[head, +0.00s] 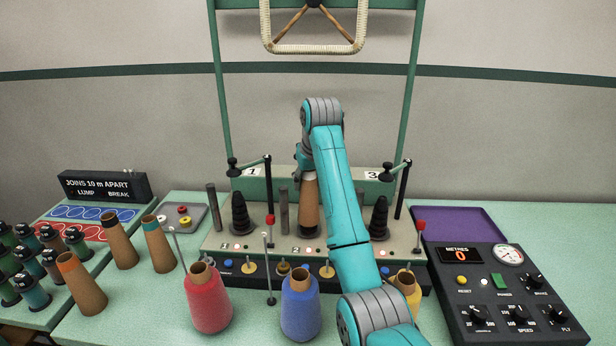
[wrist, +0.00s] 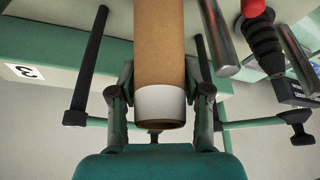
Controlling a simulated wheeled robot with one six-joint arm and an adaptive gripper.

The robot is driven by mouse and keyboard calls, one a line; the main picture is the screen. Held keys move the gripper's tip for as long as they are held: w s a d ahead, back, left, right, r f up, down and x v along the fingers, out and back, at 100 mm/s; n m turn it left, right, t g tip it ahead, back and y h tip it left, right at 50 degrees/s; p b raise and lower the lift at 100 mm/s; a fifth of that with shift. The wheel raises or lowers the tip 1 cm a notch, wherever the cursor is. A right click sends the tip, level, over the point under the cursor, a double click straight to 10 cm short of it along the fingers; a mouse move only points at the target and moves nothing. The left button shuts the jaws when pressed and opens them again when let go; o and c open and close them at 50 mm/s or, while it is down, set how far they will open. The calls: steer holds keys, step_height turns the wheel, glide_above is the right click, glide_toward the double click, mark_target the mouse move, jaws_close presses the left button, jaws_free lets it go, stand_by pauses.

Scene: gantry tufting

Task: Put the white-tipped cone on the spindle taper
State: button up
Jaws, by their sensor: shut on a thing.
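The white-tipped cone (head: 309,208) is a brown tube standing upright at the middle position of the machine, narrow end up. In the wrist view its white band (wrist: 161,103) sits between the two fingers of my gripper (wrist: 160,92), which is shut on it. In the head view my gripper (head: 307,173) is at the cone's top, partly hidden by my arm. The middle spindle taper is hidden behind or inside the cone; only a dark base shows at its foot. I cannot tell how fully the cone is seated.
Black ribbed tapers stand bare at left (head: 240,214) and right (head: 379,218). Grey posts and black tension arms flank them. Red, blue and yellow yarn cones stand in front. Other brown cones (head: 158,243) stand at left; a control box (head: 500,290) is at right.

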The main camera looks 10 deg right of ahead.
steer(key=shift+f, duration=1.35)
steer(key=o, duration=1.1)
